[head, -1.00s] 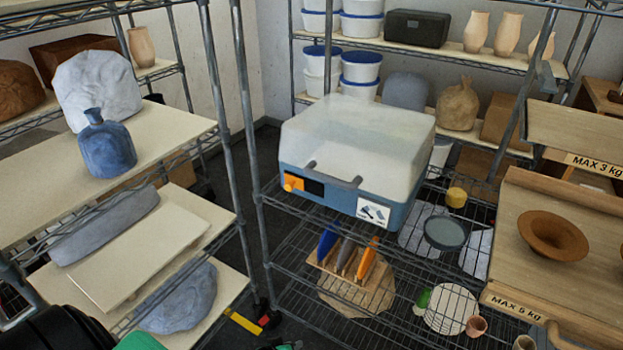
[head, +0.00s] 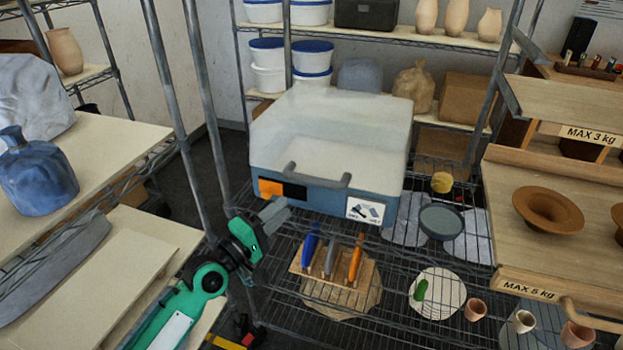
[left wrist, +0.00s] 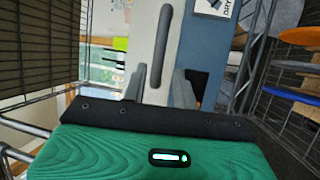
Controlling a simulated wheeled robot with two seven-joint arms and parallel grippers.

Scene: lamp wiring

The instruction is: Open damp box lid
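The damp box (head: 335,180) is blue-grey with a cloudy, translucent lid (head: 335,125), which is down. It stands on a wire shelf. A grey bar handle (head: 317,180) spans its front; the handle also shows in the left wrist view (left wrist: 163,48), running up and down. My left gripper (head: 276,212) is in front of the box, below and left of the handle, apart from it. In the left wrist view its two grey fingers (left wrist: 161,88) are apart with nothing held, and the handle lies just beyond their tips. My right gripper is not in view.
A rack post (head: 168,90) stands left of the box. Below the box is a wooden holder (head: 340,275) with blue, grey and orange tools. A dark round dish (head: 441,221) lies to the right. A wooden shelf with a brown bowl (head: 547,208) is further right.

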